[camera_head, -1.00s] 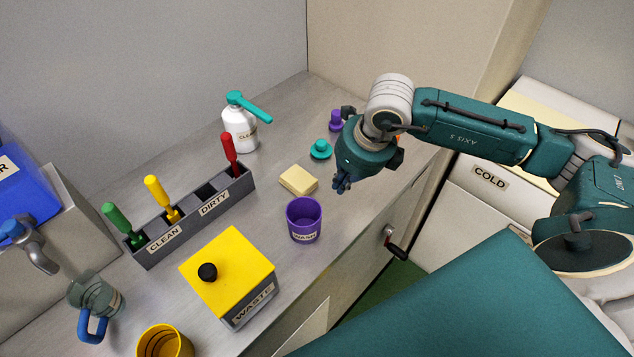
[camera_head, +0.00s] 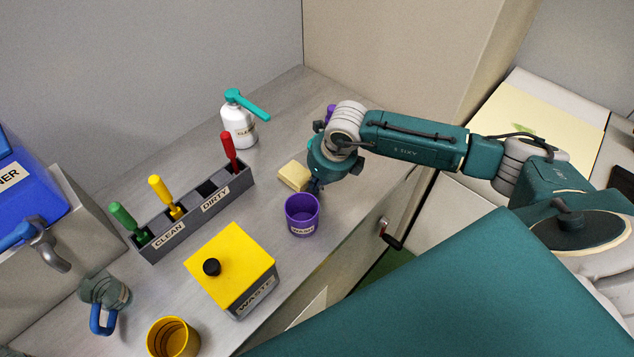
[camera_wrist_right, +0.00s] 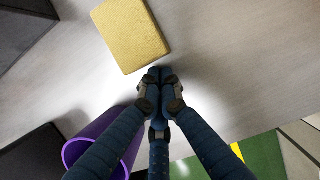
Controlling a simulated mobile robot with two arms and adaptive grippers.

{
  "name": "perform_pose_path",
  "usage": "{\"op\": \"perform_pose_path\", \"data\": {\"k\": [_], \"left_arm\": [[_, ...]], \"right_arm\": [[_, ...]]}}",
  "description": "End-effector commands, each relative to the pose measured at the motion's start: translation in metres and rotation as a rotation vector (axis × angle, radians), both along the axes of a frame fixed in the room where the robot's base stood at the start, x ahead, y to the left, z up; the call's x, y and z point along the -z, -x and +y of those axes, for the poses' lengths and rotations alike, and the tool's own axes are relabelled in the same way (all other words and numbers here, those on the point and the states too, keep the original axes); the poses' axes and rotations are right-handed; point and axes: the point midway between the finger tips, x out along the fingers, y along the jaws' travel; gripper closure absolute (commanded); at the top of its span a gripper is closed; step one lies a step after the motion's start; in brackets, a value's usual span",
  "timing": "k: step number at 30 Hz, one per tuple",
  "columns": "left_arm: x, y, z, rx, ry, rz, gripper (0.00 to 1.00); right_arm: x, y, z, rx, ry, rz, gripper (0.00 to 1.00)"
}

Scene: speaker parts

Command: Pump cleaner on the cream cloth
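The cream cloth (camera_head: 292,175), a small thick pale-yellow square, lies on the grey counter. It also shows at the top of the right wrist view (camera_wrist_right: 131,34). The white cleaner bottle (camera_head: 238,127) with a teal pump handle stands upright behind it, near the wall. My right gripper (camera_head: 315,187) points down just right of the cloth. In the right wrist view its fingertips (camera_wrist_right: 160,78) are together with nothing visible between them, beside the cloth's lower edge and apart from the bottle. My left gripper is not in view.
A purple WASH cup (camera_head: 302,216) stands close in front of the cloth. A grey CLEAN/DIRTY rack (camera_head: 190,222) with several coloured tools lies left. A yellow-topped WASTE box (camera_head: 235,262) and yellow cup (camera_head: 172,338) are nearer. Bare counter lies between rack and cloth.

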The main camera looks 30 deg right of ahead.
Motion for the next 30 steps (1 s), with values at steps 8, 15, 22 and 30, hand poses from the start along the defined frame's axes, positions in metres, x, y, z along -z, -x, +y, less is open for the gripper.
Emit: {"op": "perform_pose_path", "data": {"k": [8, 15, 22, 30], "left_arm": [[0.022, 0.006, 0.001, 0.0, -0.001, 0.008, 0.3], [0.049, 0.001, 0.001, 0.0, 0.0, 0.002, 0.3], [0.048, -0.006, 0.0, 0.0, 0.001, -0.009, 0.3], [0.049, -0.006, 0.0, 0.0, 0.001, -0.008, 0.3]], "right_arm": [[0.006, -0.019, 0.007, 0.002, -0.002, -0.005, 1.0], [0.004, -0.055, 0.019, 0.001, -0.002, -0.004, 1.0], [0.0, -0.06, 0.02, 0.0, 0.001, 0.0, 1.0], [0.0, -0.06, 0.019, 0.0, 0.001, 0.0, 1.0]]}}
